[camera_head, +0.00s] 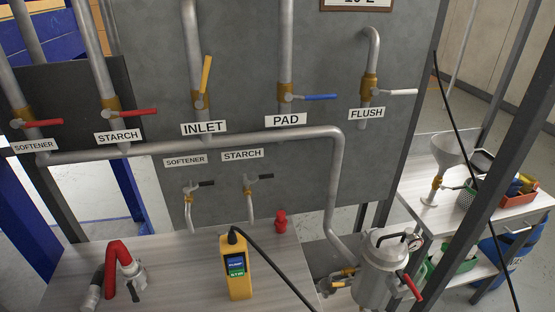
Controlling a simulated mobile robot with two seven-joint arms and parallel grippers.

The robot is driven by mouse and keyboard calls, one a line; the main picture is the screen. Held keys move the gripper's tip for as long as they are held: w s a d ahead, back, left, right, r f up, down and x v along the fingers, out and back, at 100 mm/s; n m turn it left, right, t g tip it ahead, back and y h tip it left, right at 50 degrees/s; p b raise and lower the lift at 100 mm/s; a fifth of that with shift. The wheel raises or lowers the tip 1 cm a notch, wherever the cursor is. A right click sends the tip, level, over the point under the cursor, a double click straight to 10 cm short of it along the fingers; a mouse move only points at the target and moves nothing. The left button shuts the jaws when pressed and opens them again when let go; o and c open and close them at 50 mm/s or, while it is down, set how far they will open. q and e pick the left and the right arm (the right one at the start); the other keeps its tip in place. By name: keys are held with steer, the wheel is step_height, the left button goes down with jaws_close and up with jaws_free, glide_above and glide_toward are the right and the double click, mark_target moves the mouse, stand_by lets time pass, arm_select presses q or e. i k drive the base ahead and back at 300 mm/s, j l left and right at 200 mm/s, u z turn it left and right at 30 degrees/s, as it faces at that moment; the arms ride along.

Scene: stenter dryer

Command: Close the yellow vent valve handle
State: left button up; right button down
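A yellow lever handle (206,75) is on a vertical grey pipe (190,35) above a label reading INLET (204,128). The handle points up, slightly tilted right, nearly in line with the pipe. No label reading VENT is legible. Neither of my grippers is in view.
Red handles (135,111) on the STARCH and SOFTENER pipes, a blue handle (318,97) at PAD and a white handle (402,92) at FLUSH lie roughly level. A yellow pendant (237,275) stands on the worktop (185,265). A metal vessel (383,265) is at lower right.

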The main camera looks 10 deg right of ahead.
mark_target(352, 280)
steer(key=z, duration=0.95)
steer(key=l+z, duration=0.1)
steer(key=l, duration=1.5)
